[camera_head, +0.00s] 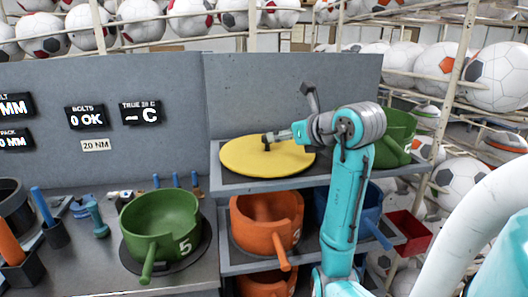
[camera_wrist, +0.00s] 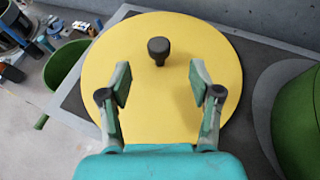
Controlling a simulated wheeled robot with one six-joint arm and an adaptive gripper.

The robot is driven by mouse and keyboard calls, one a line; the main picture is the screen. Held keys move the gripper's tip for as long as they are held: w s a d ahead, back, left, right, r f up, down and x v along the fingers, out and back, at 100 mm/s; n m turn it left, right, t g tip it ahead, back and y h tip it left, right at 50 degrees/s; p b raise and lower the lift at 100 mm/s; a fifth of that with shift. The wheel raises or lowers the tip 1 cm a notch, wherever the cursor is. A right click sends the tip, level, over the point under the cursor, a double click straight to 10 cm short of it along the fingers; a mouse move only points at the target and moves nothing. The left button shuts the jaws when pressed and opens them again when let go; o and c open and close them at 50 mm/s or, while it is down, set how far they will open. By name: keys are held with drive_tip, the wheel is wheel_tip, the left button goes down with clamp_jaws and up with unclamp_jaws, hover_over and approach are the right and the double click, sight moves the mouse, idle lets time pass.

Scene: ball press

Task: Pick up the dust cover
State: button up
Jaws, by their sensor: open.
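The dust cover (camera_head: 245,160) is a flat yellow disc with a dark knob at its middle. It lies on the grey upper shelf, and it fills much of the wrist view (camera_wrist: 160,110). The knob (camera_wrist: 158,50) stands upright just ahead of the fingertips, centred between them in the picture. My gripper (camera_wrist: 161,85) is open and empty over the disc, with its fingers on either side of the line to the knob. In the head view my gripper (camera_head: 270,137) is right beside the knob; whether it touches cannot be told there.
A green pot (camera_head: 395,140) stands right of the cover on the same shelf. Orange (camera_head: 265,225) and blue (camera_head: 370,205) pots sit below. Another green pot (camera_head: 160,228) is on the left bench. A grey panel (camera_head: 290,95) rises behind the shelf.

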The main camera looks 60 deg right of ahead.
sight(267, 146)
drive_tip(key=x, duration=0.8)
drive_tip(key=shift+w+f, duration=0.15)
drive_tip(key=shift+w, duration=0.05)
clamp_jaws()
